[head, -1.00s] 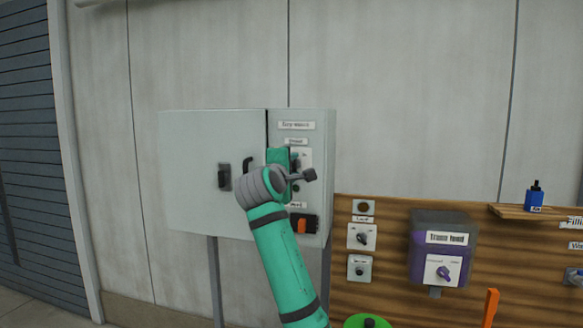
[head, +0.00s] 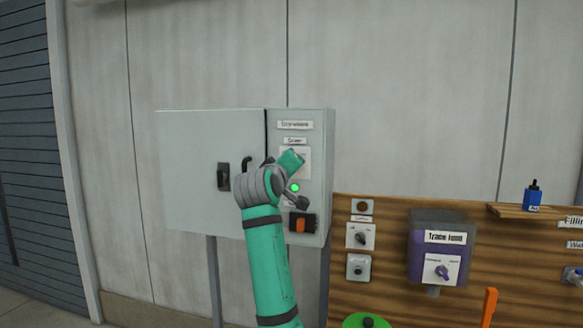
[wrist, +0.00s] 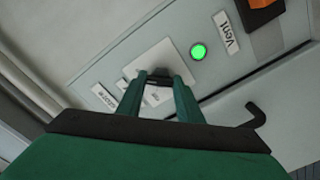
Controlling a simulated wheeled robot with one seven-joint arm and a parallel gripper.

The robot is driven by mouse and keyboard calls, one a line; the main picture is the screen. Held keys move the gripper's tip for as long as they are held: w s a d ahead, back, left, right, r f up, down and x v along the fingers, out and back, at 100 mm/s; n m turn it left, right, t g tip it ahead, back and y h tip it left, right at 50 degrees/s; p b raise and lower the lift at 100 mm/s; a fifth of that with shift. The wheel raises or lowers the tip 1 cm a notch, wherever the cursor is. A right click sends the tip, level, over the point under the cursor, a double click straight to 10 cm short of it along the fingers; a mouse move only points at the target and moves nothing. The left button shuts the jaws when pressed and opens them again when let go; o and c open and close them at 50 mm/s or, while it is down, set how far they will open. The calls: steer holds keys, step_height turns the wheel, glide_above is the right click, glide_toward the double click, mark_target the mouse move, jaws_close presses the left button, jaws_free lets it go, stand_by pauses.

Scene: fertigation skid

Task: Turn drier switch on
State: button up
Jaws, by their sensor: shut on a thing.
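The drier switch (wrist: 157,84) is a small dark knob on a white plate (wrist: 168,57), on the right section of the grey cabinet. Its label (head: 295,141) sits just above the plate. My gripper (wrist: 160,79) is shut on the knob, a green finger on each side, and it looks rolled to a slant against the cabinet. In the head view my gripper (head: 291,161) covers the knob and part of the plate, so the pointer is hidden. A round green lamp (wrist: 198,52) beside the switch is lit; it also shows in the head view (head: 295,188).
An orange vent switch (head: 301,225) sits below the lamp. The cabinet door (head: 200,150) has a dark latch (head: 224,177) and a hooked handle (head: 247,162) left of my gripper. A wooden board (head: 390,290) with other switches and a purple box (head: 424,262) stands to the right.

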steer(key=shift+m, duration=0.4)
steer(key=o, duration=1.1)
steer(key=shift+w, duration=0.1)
steer(key=shift+a, duration=0.1)
steer(key=shift+s+a, duration=0.3)
steer(key=shift+s, duration=1.5)
steer(key=shift+s+a, duration=0.25)
steer(key=shift+s, duration=1.55)
steer(key=shift+s+a, duration=0.3)
steer(key=shift+s, duration=1.5)
steer(key=shift+w, duration=0.1)
